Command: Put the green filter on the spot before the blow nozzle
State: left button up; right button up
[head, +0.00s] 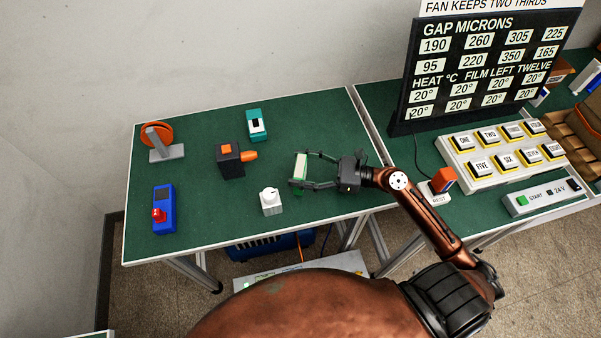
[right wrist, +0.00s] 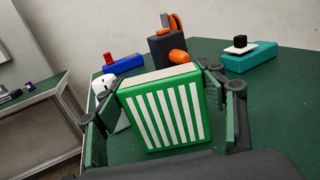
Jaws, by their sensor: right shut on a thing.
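The green filter (right wrist: 165,112) has white stripes on its face and a pale top edge. My right gripper (head: 301,172) is shut on it, with one finger on each side in the right wrist view. In the head view the filter (head: 300,165) stands upright at the fingertips, over the right part of the green table; I cannot tell whether it touches the table. The blow nozzle (head: 249,155) is orange and points right from a dark box (head: 230,160), to the left of the filter with a gap between. The spot before the nozzle shows no clear mark. My left gripper is not in view.
A white knob block (head: 270,203) stands just left of and nearer than the gripper. A teal device (head: 256,125), a blue device with a red switch (head: 164,209) and an orange wheel on a stand (head: 157,141) are around the nozzle. A button panel (head: 503,152) stands right.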

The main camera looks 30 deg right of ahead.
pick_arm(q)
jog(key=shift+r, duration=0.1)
pick_arm(e)
jog(key=shift+r, duration=0.1)
jog(key=shift+r, duration=0.25)
jog(key=r+p, duration=0.2)
jog(key=r, duration=0.1)
jog(key=shift+s+r, duration=0.3)
jog(key=shift+s, duration=0.05)
jog(key=s+a+r+p, duration=0.2)
jog(key=s+r+p, duration=0.7)
jog(key=s, duration=0.4)
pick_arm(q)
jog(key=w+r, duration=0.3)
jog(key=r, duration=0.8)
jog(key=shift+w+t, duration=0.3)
pick_arm(e)
jog(key=w+a+f, duration=0.1)
jog(key=w+f, duration=0.2)
jog(key=w, duration=0.7)
jog(key=shift+w+a+f, duration=0.2)
jog(key=shift+w, duration=0.05)
